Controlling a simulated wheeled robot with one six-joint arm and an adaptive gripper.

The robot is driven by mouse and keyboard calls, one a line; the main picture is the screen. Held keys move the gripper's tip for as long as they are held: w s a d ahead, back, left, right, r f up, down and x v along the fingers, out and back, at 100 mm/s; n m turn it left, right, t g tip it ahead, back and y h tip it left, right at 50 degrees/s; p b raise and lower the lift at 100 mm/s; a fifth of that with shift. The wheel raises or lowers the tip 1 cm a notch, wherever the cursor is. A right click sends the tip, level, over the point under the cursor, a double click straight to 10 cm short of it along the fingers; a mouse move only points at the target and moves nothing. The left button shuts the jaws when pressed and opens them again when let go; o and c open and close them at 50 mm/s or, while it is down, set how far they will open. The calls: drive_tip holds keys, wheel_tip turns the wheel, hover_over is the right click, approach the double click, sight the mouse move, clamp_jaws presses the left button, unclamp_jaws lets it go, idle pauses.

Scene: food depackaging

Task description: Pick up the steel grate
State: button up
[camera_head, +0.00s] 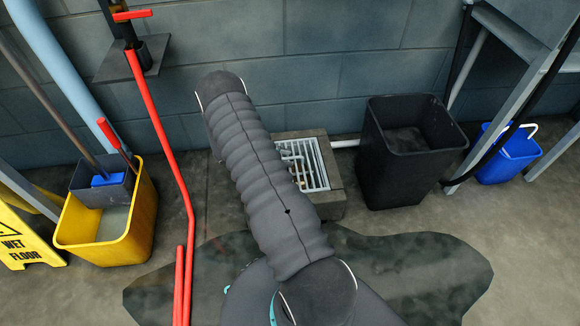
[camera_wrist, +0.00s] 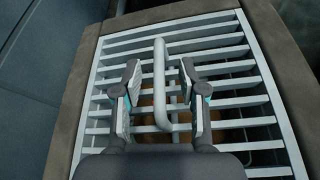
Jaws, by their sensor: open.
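The steel grate (camera_head: 312,172) lies in a square concrete drain surround on the floor by the wall, partly hidden behind my arm in the head view. In the wrist view the grate (camera_wrist: 220,46) fills most of the picture, with light parallel bars and a raised handle (camera_wrist: 160,75) standing up in its middle. My gripper (camera_wrist: 159,72) is open, with one finger on each side of the handle and gaps between them. Whether the fingers touch the bars below cannot be told. My gripper is hidden behind my arm in the head view.
A black bin (camera_head: 408,155) stands right of the drain surround (camera_head: 335,205). A yellow mop bucket (camera_head: 110,230), a red pipe (camera_head: 160,130) and a wet floor sign (camera_head: 22,240) are at left. A dark puddle (camera_head: 430,275) spreads in front. A blue bucket (camera_head: 508,158) sits far right.

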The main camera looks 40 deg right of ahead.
drive_tip(key=x, duration=0.3)
drive_tip(key=shift+a, duration=0.1)
clamp_jaws()
drive_tip(key=shift+r, duration=0.1)
